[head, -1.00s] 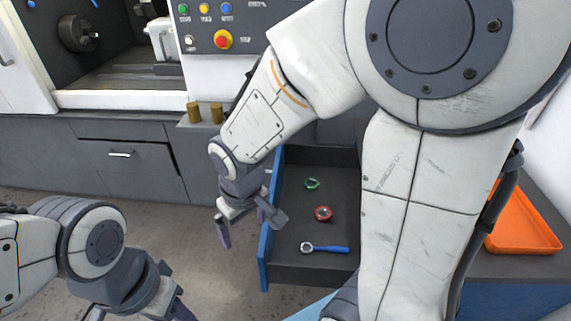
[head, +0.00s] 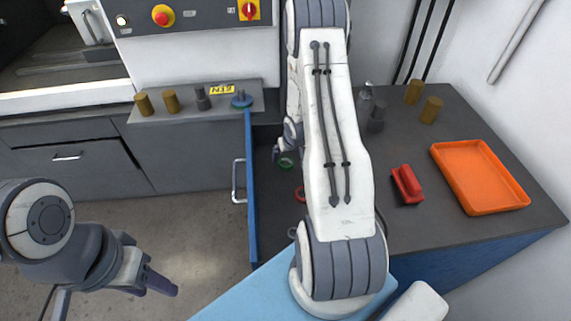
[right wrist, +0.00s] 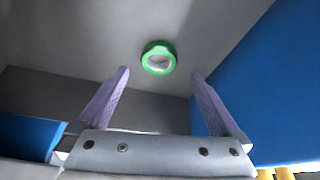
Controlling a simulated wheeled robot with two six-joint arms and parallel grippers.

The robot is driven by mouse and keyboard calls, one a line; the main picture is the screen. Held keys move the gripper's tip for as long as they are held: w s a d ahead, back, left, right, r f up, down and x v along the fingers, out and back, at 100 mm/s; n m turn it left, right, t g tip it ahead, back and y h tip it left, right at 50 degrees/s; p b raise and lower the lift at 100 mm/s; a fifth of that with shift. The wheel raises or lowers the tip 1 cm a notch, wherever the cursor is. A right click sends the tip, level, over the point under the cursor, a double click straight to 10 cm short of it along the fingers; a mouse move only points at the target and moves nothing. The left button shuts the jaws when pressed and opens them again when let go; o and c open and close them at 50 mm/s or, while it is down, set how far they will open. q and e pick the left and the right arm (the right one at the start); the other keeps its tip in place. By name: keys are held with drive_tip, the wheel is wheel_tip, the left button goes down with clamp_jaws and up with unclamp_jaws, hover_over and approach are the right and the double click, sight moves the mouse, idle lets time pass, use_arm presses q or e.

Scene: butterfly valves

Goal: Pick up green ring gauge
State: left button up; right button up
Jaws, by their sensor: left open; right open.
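The green ring gauge (head: 286,163) lies in the open drawer (head: 252,190), partly hidden by my right arm in the head view. In the right wrist view the green ring gauge (right wrist: 158,58) lies flat on the grey drawer floor, beyond and between my fingertips. My right gripper (right wrist: 160,80) is open and empty, apart from the ring; in the head view it is mostly hidden by my arm. My left gripper (head: 160,284) is open and empty over the floor at the lower left.
A red ring gauge (head: 299,192) lies nearer in the drawer, partly hidden. The drawer's blue walls flank the right gripper. An orange tray (head: 480,178) and a red-handled block (head: 407,184) sit on the worktop. Brass cylinders (head: 142,104) stand on the ledge at the back left.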

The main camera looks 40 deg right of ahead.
sight(285, 163)
drive_tip(key=x, duration=0.5)
drive_tip(key=shift+w+d+f, duration=0.1)
drive_tip(key=shift+w+f, duration=0.05)
drive_tip(key=shift+f, duration=0.15)
clamp_jaws()
